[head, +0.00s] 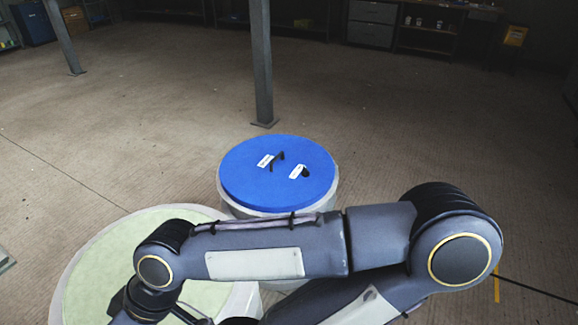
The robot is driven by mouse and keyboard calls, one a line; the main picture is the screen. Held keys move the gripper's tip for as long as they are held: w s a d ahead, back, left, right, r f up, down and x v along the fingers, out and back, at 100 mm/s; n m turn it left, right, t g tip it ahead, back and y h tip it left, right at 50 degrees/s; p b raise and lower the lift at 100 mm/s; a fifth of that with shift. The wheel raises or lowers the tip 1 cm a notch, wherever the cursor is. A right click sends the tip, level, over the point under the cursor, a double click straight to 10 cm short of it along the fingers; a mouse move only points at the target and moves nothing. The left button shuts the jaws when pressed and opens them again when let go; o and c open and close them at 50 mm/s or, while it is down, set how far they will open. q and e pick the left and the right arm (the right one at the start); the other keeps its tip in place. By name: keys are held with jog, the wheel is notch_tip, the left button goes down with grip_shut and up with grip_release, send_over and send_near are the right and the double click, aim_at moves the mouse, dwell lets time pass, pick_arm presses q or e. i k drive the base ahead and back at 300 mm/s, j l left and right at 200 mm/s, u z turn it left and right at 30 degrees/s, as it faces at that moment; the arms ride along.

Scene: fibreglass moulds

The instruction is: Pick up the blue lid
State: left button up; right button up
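The blue lid (255,185) is a round disc lying flat on top of a pale round mould in the middle of the head view. It has a dark handle (278,160) and another small dark fitting, each beside a white label. My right arm reaches across from the right, in front of the lid's near edge. Its wrist bends down at the lower left, over a pale green round surface. My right gripper (150,303) is at the bottom edge, left of and apart from the lid. Its fingertips are not clearly shown. My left gripper is not in view.
The pale green round top (95,265) of a wider mould stands at the lower left, close to the lid's mould. A grey post (262,70) rises behind the lid. Shelves and drawers (372,22) line the back. Open floor lies left and right.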

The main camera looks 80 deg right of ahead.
aim_at(263, 175)
jog(key=z, duration=2.85)
jog(key=l, duration=0.55)
jog(key=i+l+z, duration=0.1)
jog(key=l, duration=0.5)
jog(key=i+l, duration=0.35)
jog(key=i+l+z, duration=0.15)
jog(key=i+l, duration=0.15)
jog(key=i, duration=0.25)
jog(key=i+j+z, duration=0.1)
jog(key=i+j, duration=0.8)
